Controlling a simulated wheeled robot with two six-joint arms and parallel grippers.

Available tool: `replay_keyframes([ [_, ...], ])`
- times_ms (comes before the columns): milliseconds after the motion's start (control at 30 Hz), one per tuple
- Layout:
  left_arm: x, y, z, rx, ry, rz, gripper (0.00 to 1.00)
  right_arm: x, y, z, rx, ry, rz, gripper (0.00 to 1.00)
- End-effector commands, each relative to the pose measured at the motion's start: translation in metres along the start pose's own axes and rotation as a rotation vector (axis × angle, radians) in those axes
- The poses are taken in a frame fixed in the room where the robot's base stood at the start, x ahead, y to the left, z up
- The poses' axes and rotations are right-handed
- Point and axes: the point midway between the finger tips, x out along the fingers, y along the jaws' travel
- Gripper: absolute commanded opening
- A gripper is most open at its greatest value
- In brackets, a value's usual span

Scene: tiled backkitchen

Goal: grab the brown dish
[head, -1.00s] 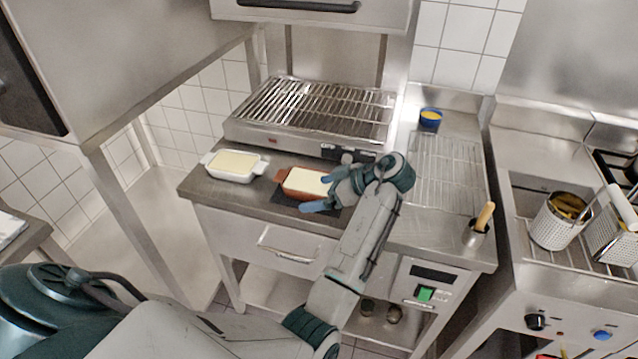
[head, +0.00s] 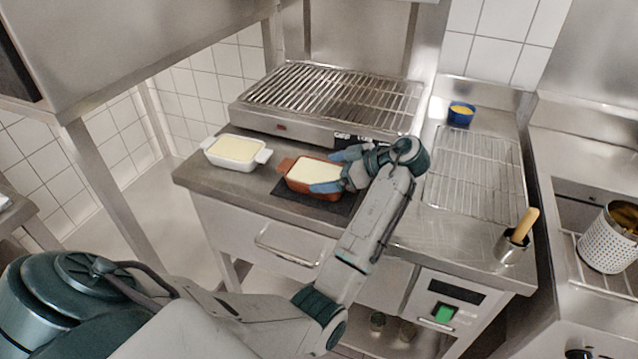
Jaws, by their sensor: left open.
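The brown dish (head: 300,186) is a small rectangular dish with a pale yellow filling. It sits on a dark mat (head: 330,206) on the steel counter, in front of the grill. One handle shows at its left end; its right end is hidden by my left gripper (head: 336,170). The left gripper is open, with its blue fingers at the right end of the dish, one on the far side and one on the near side. I cannot tell whether they touch it. My right gripper is not in view.
A white dish (head: 236,152) with similar filling stands left of the brown one. The grill (head: 333,98) is close behind.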

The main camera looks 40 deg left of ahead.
Motion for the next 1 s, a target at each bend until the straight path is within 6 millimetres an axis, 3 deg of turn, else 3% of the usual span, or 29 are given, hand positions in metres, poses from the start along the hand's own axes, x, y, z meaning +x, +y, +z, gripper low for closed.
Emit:
replay_keyframes([
  [100,0.022,0.001,0.001,-0.001,0.003,-0.002,1.0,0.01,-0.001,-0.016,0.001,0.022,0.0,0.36],
  [200,0.032,0.001,0.0,0.0,0.002,-0.001,1.0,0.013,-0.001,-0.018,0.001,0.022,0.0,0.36],
  [500,0.035,0.001,-0.001,0.001,0.001,0.0,1.0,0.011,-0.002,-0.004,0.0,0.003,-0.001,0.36],
  [767,0.035,0.001,-0.001,0.001,0.001,0.0,0.49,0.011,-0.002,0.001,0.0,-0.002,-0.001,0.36],
  [1000,0.035,0.001,-0.002,-0.001,0.001,0.001,0.49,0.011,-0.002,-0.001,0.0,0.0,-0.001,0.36],
])
